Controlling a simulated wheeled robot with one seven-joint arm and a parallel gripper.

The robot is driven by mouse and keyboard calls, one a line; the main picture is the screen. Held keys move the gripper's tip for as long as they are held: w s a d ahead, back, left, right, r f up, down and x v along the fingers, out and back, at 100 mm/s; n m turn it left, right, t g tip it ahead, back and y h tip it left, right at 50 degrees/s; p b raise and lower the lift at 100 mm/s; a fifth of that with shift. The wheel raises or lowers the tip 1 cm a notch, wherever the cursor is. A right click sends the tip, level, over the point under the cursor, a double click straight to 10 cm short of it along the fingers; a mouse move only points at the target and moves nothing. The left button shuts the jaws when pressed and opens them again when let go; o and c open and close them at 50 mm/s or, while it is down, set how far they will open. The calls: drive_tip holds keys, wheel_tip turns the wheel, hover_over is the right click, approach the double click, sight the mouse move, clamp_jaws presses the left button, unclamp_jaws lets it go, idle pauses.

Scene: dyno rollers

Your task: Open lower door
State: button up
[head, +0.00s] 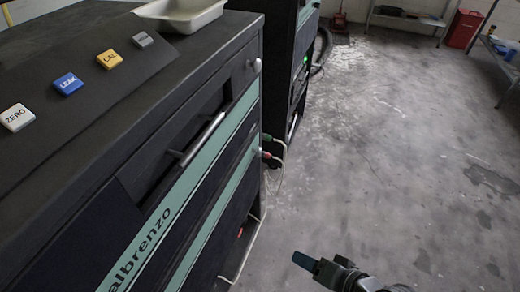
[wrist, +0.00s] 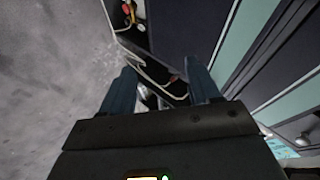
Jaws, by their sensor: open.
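The dark cabinet with green stripes (head: 190,205) stands at the left in the head view. Its front has an upper panel with a metal bar handle (head: 203,139) and a lower dark panel (head: 222,222) under the second stripe. I cannot make out the lower door's handle in the head view. My gripper (head: 305,261) is at the bottom of the head view, to the right of the cabinet and apart from it. In the wrist view my gripper (wrist: 160,85) is open with nothing between its fingers, and the cabinet front (wrist: 240,40) rises at the right.
Buttons (head: 69,83) and a pale tray (head: 180,12) are on the cabinet top. A second dark cabinet (head: 285,60) stands behind, with cables (head: 278,165) hanging between. Open concrete floor (head: 390,130) lies to the right. A red bin (head: 463,28) stands far back.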

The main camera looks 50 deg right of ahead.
drive_tip(key=w+d+f+m+y+b, duration=0.2)
drive_tip(key=w+d+f+m, duration=0.2)
drive_tip(key=w+f+m, duration=0.4)
drive_tip(key=m+t+y+b, duration=0.3)
drive_tip(key=m+t+y, duration=0.2)
drive_tip(key=m+t, duration=0.2)
approach(261, 153)
drive_tip(key=w, duration=0.2)
drive_tip(key=x, duration=0.5)
drive_tip(key=p+x, duration=0.1)
drive_tip(key=x, duration=0.1)
drive_tip(key=shift+a, duration=0.35)
drive_tip(key=shift+c, duration=0.3)
clamp_jaws()
